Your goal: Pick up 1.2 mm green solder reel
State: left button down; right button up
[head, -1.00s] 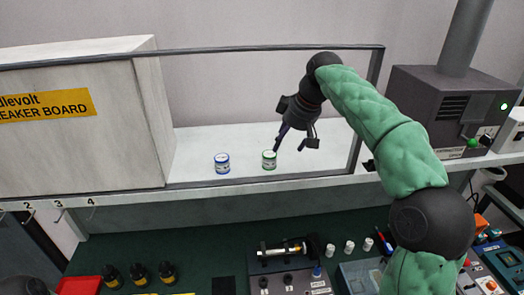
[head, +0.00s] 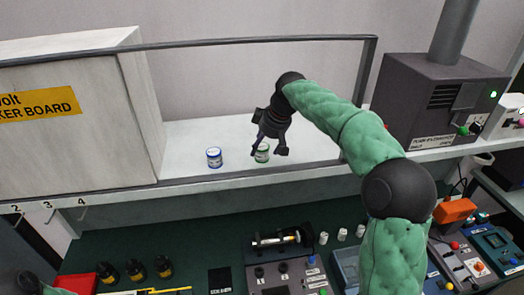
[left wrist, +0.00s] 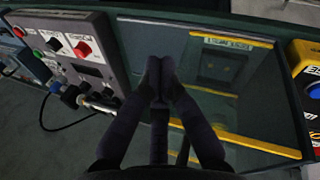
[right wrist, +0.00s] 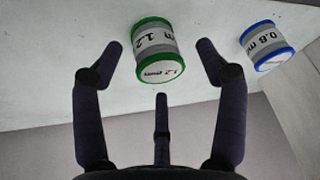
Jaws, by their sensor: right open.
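The green-rimmed solder reel (head: 262,153) stands on the white shelf, and its 1.2 label shows in the right wrist view (right wrist: 155,52). My right gripper (head: 268,151) is open around it in the head view. In the right wrist view the reel lies ahead of and between the spread fingertips (right wrist: 158,50), with gaps on both sides and no visible contact. My left gripper (left wrist: 160,92) has its fingertips together with nothing visible between them, over the bench in the left wrist view.
A blue-rimmed 0.8 reel (head: 214,158) stands to the left of the green one, also in the right wrist view (right wrist: 266,46). A shelf rail (head: 260,177) runs along the front. A breaker board cabinet (head: 70,130) is left; a grey fume extractor (head: 437,100) is right.

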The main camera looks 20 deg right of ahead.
jog(key=shift+x, duration=0.9)
jog(key=shift+c, duration=0.2)
jog(key=c, duration=1.3)
jog(key=shift+r, duration=0.1)
jog(key=shift+r, duration=0.1)
